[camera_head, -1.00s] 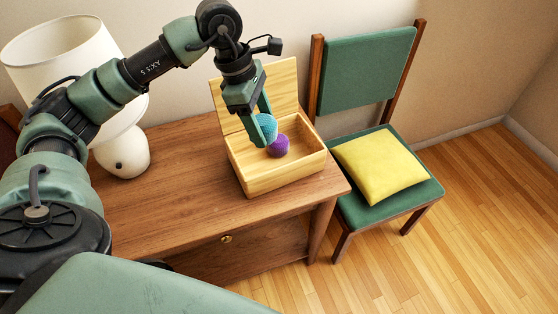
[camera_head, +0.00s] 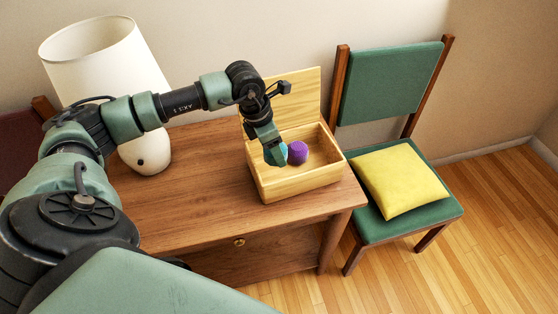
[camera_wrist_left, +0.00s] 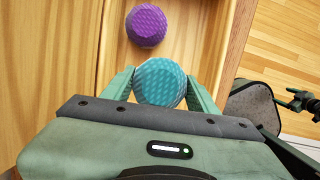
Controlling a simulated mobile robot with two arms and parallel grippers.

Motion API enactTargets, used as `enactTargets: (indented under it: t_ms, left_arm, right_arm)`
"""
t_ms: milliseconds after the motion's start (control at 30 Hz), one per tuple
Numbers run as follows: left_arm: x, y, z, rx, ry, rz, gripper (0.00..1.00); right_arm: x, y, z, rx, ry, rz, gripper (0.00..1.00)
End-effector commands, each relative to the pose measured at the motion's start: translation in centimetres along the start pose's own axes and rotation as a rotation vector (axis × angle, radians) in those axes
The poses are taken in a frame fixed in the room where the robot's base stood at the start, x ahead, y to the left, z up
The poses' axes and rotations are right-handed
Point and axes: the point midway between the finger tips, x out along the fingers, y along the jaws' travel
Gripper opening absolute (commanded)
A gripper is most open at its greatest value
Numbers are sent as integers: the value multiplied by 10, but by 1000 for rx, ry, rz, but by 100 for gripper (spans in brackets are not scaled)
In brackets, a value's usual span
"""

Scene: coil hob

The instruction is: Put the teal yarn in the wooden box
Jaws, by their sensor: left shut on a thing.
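The teal yarn (camera_wrist_left: 160,83) is a round textured ball held between the fingers of my left gripper (camera_wrist_left: 161,88) in the left wrist view. In the head view the left gripper (camera_head: 277,158) points down into the wooden box (camera_head: 300,184), and the teal yarn (camera_head: 284,151) shows only in part beside a finger. The box is light wood with its lid (camera_head: 293,98) raised at the back. A purple yarn ball (camera_head: 299,153) is inside the box, apart from the teal yarn in the left wrist view (camera_wrist_left: 146,25). Whether the teal yarn touches the box floor is unclear. My right gripper is not in view.
The box stands on the right part of a brown wooden table (camera_head: 205,210). A white lamp (camera_head: 105,68) stands at the table's left back. A green chair (camera_head: 392,85) with a yellow cushion (camera_head: 399,182) is to the right. The table's front middle is clear.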

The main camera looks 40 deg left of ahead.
Motion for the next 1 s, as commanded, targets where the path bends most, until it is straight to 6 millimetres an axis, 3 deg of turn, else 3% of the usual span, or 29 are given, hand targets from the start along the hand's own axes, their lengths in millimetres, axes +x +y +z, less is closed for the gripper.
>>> enactTargets:
  t_ms: [267,500,900,933,1000]
  left_arm:
    - [23,0,-6,0,0,-1,19]
    - [56,-1,-15,-1,0,-2,19]
    - [64,0,-17,1,-1,0,19]
    - [62,0,-17,1,-1,0,64]
    - [62,0,-17,1,-1,0,80]
  right_arm:
    - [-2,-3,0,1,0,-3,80]
    - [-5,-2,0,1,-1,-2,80]
    - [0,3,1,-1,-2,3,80]
    - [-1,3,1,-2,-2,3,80]
    - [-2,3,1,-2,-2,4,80]
